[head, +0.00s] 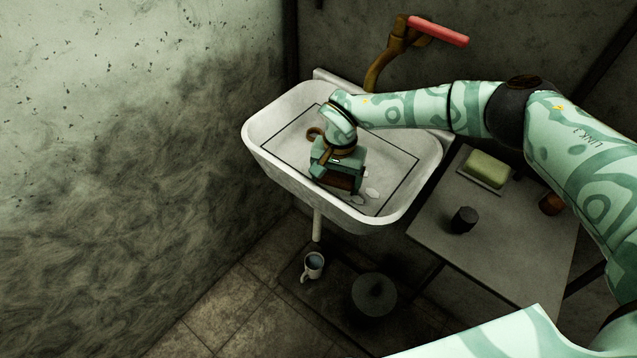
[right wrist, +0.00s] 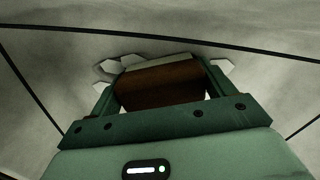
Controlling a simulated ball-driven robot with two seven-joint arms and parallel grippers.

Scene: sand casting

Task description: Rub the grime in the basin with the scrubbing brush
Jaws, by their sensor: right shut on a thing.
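The white basin (head: 259,122) hangs at the wall, with a thin dark rectangular outline on its floor. My right gripper (head: 335,181) is inside the basin, pointing down, and is shut on the brush. The brush's brown wooden block (head: 356,182) shows between the fingers; it also shows in the right wrist view (right wrist: 160,86), with a pale strip along its far edge. Pale flake-like patches of grime (head: 372,193) lie right beside the brush, and more (right wrist: 221,66) show on both sides of it in the wrist view. Whether the bristles touch the basin floor is hidden. My left gripper is out of view.
A brown tap with a red handle (head: 438,31) rises behind the basin. A brown ring (head: 314,134) shows in the basin. A grey table (head: 498,253) at right holds a green block (head: 487,170) and a dark cylinder (head: 464,220). A mug (head: 313,264) stands below.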

